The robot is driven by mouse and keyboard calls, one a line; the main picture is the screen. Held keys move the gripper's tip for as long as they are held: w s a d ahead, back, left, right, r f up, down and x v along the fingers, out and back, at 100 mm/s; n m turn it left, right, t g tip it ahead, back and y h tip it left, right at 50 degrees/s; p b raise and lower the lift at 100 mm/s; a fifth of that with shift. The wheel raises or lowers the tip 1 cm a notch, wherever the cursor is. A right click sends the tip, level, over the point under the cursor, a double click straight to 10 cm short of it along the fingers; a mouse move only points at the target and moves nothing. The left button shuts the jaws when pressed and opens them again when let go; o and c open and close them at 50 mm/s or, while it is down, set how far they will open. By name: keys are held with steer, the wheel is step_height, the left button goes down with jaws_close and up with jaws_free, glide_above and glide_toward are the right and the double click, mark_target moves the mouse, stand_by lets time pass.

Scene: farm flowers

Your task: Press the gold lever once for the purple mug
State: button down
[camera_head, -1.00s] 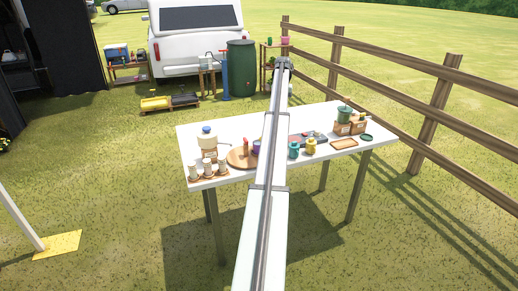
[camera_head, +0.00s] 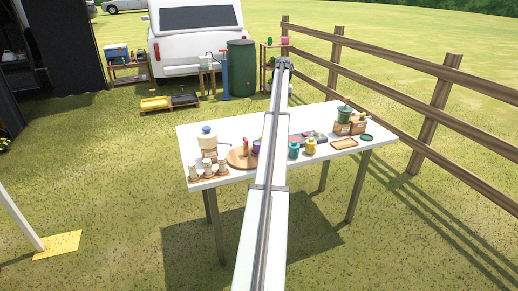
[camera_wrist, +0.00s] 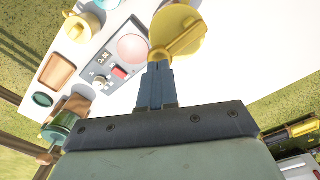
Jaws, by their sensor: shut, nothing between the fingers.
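The gold lever (camera_wrist: 179,30) shows in the wrist view as a rounded gold piece with a ridge across it, at the top centre. My gripper (camera_wrist: 155,70) is shut and empty, with its fingertips at the lower left edge of the gold piece. I cannot tell whether they touch it. The purple mug (camera_head: 256,146) shows only in part in the head view, beside my arm on the table (camera_head: 222,134). My arm hides the gold lever and my gripper in the head view.
A panel (camera_wrist: 103,70) with a pink disc (camera_wrist: 132,47) and red button (camera_wrist: 119,72) lies left of my fingers. A teal mug (camera_head: 293,150) and yellow mug (camera_head: 311,146) stand right of my arm. Small jars (camera_head: 207,167) and a round board (camera_head: 238,158) are left.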

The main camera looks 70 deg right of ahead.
steer(key=shift+f, duration=0.3)
stand_by(0.4)
steer(key=shift+f, duration=1.05)
steer(key=shift+r, duration=1.35)
steer(key=shift+r, duration=0.1)
stand_by(1.5)
step_height(320, 180, up, 6)
steer(key=shift+f, duration=0.1)
stand_by(0.6)
stand_by(0.3)
